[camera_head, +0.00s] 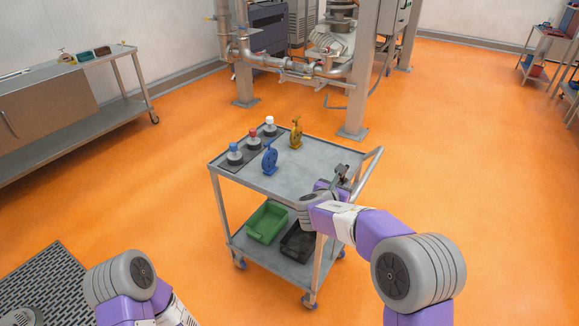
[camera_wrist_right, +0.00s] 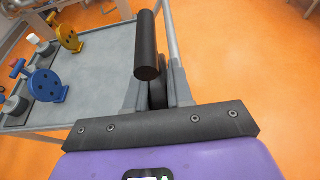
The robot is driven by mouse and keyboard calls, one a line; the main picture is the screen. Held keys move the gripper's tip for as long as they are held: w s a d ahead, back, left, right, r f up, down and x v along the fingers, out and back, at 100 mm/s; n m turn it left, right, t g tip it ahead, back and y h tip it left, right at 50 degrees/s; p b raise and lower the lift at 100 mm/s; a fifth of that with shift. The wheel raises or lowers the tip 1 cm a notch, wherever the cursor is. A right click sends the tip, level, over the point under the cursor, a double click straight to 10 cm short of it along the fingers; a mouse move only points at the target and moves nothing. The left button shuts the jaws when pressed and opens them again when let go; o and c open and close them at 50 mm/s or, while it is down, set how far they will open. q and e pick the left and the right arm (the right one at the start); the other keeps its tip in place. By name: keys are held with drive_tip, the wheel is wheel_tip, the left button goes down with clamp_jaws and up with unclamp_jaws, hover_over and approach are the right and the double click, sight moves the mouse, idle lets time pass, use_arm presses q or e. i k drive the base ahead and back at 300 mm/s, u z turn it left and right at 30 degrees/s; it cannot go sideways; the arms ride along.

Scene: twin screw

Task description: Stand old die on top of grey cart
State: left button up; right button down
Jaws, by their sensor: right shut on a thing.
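The grey cart (camera_head: 316,164) stands in front of me, its top also showing in the right wrist view (camera_wrist_right: 104,60). My right gripper (camera_head: 340,180) is over the cart's right end, beside the push handle. In the right wrist view it (camera_wrist_right: 154,98) is shut on a dark part with a black cylinder (camera_wrist_right: 148,45) and a thin disc between the fingers, likely the old die. The fingers hide part of it. I cannot tell whether it touches the cart top. My left arm shows at lower left, but its gripper is out of view.
A blue disc part (camera_head: 269,158), a yellow one (camera_head: 296,133) and several capped bottles (camera_head: 235,154) stand on the cart top's left and back. Green (camera_head: 267,222) and black (camera_head: 298,241) bins sit below. The top's middle is clear. A side table (camera_head: 60,108) stands left.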

sight(322, 172)
drive_tip(key=i, duration=1)
